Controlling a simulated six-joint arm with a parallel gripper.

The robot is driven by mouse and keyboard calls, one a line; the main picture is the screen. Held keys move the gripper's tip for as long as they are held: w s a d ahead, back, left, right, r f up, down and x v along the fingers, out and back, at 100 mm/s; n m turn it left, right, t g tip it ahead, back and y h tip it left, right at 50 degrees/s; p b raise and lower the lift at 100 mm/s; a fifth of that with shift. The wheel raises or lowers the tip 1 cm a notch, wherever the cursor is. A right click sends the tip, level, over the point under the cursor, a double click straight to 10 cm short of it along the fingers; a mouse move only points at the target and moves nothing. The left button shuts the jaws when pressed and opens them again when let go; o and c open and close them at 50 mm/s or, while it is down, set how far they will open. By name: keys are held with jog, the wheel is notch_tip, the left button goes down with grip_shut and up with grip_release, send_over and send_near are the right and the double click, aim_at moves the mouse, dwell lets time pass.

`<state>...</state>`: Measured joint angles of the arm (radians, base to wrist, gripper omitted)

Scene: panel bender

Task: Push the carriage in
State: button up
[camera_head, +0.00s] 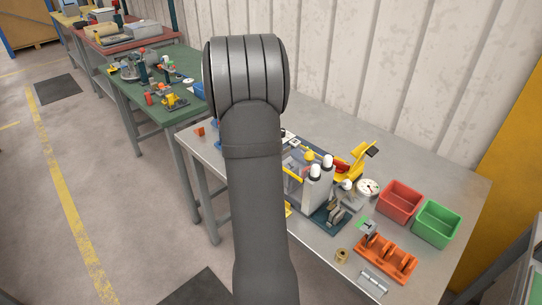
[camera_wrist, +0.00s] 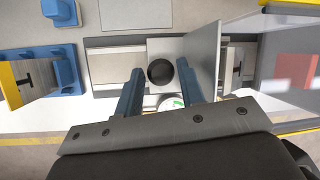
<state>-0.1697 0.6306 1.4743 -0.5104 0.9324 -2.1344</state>
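In the wrist view my gripper (camera_wrist: 158,80) has its two blue-grey fingers spread apart, with nothing held between them. I cannot tell whether the fingers touch the block. In the head view the bender (camera_head: 318,188) stands on the table, partly hidden behind my arm; the gripper and carriage do not show there.
Blue fittings (camera_wrist: 62,68) and a yellow-edged bracket (camera_wrist: 12,85) lie left of the rail. In the head view, a red bin (camera_head: 400,201), a green bin (camera_head: 437,223) and an orange rack (camera_head: 386,259) stand right of the bender. A pale wall rises behind the table.

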jog(key=v, duration=1.5)
jog(key=shift+a+r, duration=0.1)
jog(key=shift+r, duration=0.05)
jog(key=shift+o, duration=1.4)
jog(key=w+d+f+m+g+y, duration=0.1)
jog(key=w+d+m+y, duration=0.15)
jog(key=m, duration=0.75)
jog(key=w+d+f+m+g+y, duration=0.15)
jog(key=d+m, duration=0.25)
jog(key=m, duration=0.7)
jog(key=f, duration=1.5)
jog(key=shift+s+a+f, duration=0.15)
jog(key=shift+s+f, duration=0.05)
jog(key=shift+f, duration=0.15)
